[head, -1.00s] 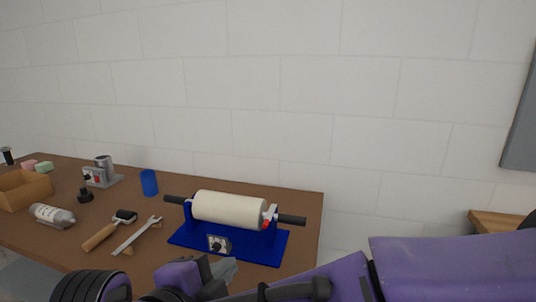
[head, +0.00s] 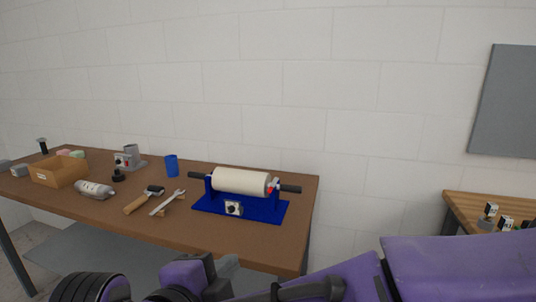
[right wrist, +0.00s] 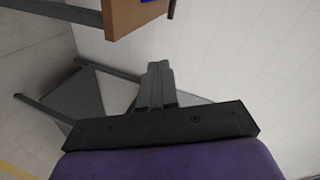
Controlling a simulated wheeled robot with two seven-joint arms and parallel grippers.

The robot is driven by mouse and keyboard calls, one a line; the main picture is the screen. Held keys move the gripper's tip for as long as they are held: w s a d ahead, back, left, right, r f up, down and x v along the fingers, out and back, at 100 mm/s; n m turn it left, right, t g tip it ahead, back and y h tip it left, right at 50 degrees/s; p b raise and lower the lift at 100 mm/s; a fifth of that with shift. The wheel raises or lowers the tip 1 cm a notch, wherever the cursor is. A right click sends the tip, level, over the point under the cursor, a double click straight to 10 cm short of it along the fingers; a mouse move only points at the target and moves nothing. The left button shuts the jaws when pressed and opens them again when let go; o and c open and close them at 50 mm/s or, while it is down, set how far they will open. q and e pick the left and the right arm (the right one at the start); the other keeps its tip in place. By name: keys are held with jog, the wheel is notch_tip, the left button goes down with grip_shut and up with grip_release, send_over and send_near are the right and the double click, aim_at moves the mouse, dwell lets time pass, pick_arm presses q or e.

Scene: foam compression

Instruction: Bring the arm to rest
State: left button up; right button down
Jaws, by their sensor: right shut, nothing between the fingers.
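My right arm, purple with dark joints, crosses the bottom of the head view from the right. My right gripper (head: 228,268) is at its end, low in front of the brown table's front edge and apart from everything on the table. In the right wrist view, the grey fingers of the right gripper (right wrist: 157,78) are together and empty. My left gripper is not in view. A blue-based device with a cream foam roller (head: 240,181) stands on the right part of the table, beyond the gripper.
The brown table (head: 225,235) holds a wrench (head: 167,203), a hammer (head: 143,200), a bottle (head: 94,189), a blue cup (head: 172,166) and a cardboard box (head: 58,172). A wooden bench (head: 465,204) is at the right. In the right wrist view, a table corner (right wrist: 133,14) is above the fingers.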

jog(key=w+d+f+n+t+y, duration=0.1)
jog(key=w+d+f+n+y, duration=0.2)
jog(key=w+f, duration=0.35)
jog(key=w+d+f+n+y, duration=0.1)
jog(key=w+d+f+n, duration=0.35)
jog(key=f, duration=0.35)
jog(key=s+d+f+n+g, duration=0.2)
jog(key=d+f, duration=0.6)
jog(key=f, duration=0.4)
jog(key=s+d+f+n+g, duration=0.2)
jog(key=s+d+f+g, duration=0.3)
jog(key=s+d+f, duration=0.9)
jog(key=s+d+f+g+h, duration=0.1)
jog(key=s+d+f+g, duration=0.1)
jog(key=s, duration=0.4)
jog(key=s+d+f+g+h, duration=0.1)
jog(key=s+d+f+g, duration=0.1)
jog(key=s+d+f, duration=0.3)
jog(key=s+f, duration=0.1)
jog(key=s, duration=0.1)
jog(key=shift+s+d+h, duration=0.15)
jog(key=shift+s+h, duration=0.15)
jog(key=shift+h, duration=0.1)
jog(key=shift+w, duration=0.1)
